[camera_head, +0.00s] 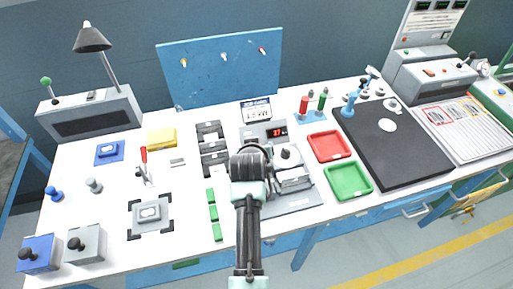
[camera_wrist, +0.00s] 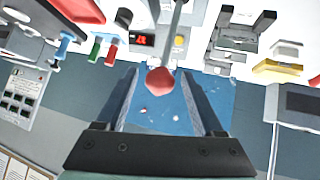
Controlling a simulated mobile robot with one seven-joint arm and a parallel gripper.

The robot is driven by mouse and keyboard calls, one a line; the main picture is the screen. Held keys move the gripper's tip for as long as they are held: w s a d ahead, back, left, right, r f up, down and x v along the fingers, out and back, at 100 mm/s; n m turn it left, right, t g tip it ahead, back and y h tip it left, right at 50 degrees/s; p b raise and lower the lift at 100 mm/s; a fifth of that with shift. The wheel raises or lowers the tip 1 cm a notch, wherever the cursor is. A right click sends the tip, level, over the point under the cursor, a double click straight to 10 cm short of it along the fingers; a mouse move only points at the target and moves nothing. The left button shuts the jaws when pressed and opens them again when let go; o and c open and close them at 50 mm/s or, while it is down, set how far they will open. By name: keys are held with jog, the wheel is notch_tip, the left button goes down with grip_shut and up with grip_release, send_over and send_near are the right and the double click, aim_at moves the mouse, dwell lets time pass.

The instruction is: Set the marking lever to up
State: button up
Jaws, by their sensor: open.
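My gripper (camera_wrist: 157,74) is open, with its two dark fingers apart in the wrist view. A lever with a red knob (camera_wrist: 160,82) on a thin grey rod shows between the fingers, near their tips. I cannot tell whether either finger touches it. This is likely the marking lever, but no label is readable. In the head view my wrist (camera_head: 250,163) covers part of the grey device with a red display (camera_head: 278,132), and the red knob is hidden there. The lever's setting cannot be told.
A red tray (camera_head: 329,146) and a green tray (camera_head: 348,181) lie right of my arm. Black brackets (camera_head: 213,150) and green blocks (camera_head: 212,213) lie left. Another red-handled lever (camera_head: 144,156) stands further left. A blue pegboard (camera_head: 220,68) stands behind.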

jog(key=v, duration=1.2)
jog(key=shift+s+r+b, duration=0.25)
jog(key=shift+s+b, duration=0.05)
jog(key=shift+s, duration=0.05)
